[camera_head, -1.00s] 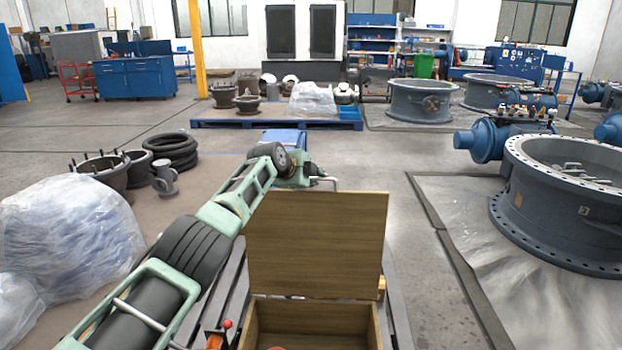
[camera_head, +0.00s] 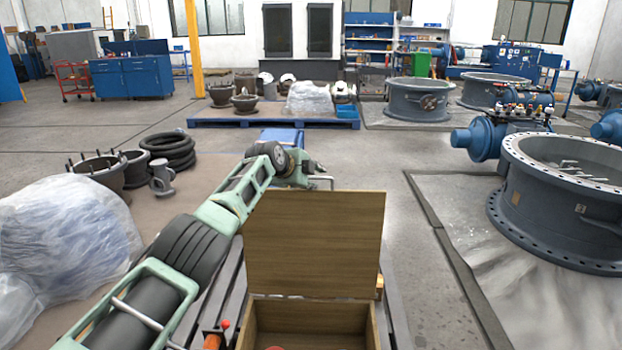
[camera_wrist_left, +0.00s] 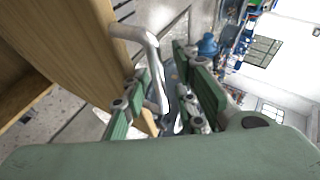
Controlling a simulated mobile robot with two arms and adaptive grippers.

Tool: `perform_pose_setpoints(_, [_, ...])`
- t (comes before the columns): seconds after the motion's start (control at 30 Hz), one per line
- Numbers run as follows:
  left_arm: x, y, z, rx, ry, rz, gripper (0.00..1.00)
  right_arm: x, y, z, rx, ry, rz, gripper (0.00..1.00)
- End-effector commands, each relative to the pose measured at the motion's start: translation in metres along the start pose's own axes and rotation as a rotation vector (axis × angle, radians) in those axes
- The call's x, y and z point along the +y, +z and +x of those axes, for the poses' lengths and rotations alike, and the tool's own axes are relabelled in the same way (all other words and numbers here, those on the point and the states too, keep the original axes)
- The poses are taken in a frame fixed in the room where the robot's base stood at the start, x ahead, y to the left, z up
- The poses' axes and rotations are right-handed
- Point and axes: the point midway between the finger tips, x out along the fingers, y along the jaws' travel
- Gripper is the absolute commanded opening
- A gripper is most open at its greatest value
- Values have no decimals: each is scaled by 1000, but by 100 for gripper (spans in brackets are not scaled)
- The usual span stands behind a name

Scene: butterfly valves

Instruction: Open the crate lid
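The wooden crate (camera_head: 312,315) stands at the bottom centre of the head view, its inside exposed. Its lid (camera_head: 315,243) is raised roughly upright at the crate's far side. In the left wrist view the lid (camera_wrist_left: 75,45) is a wooden panel at the left. A bent metal handle (camera_wrist_left: 152,72) extends from beside the lid's edge. My left gripper (camera_head: 308,178) is behind the lid's top edge, partly hidden. In the wrist view its fingers (camera_wrist_left: 165,85) are spread with the handle between them, nearer the left finger; firm contact cannot be told. My right gripper is out of view.
A red item (camera_head: 276,348) shows at the crate's bottom edge. Plastic-wrapped goods (camera_head: 65,235) and black rings (camera_head: 168,150) lie left. A large valve ring (camera_head: 560,205) stands right. Bare floor lies between the crate and that ring's mat.

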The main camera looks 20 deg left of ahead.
Motion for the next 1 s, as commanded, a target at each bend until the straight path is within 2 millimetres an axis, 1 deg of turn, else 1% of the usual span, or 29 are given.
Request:
perform_pose_setpoints(0.27, [-1,3,-6,0,-1,-1,28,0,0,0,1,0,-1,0])
perform_pose_setpoints(0.43, [-2,3,-18,1,-4,0,28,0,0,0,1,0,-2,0])
perform_pose_setpoints(0.57, [1,2,-29,-1,0,2,28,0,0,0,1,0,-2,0])
perform_pose_setpoints(0.77, [0,1,-54,0,-2,2,28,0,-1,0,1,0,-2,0])
perform_pose_setpoints(1.0, [0,1,-91,-1,-1,3,28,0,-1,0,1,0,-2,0])
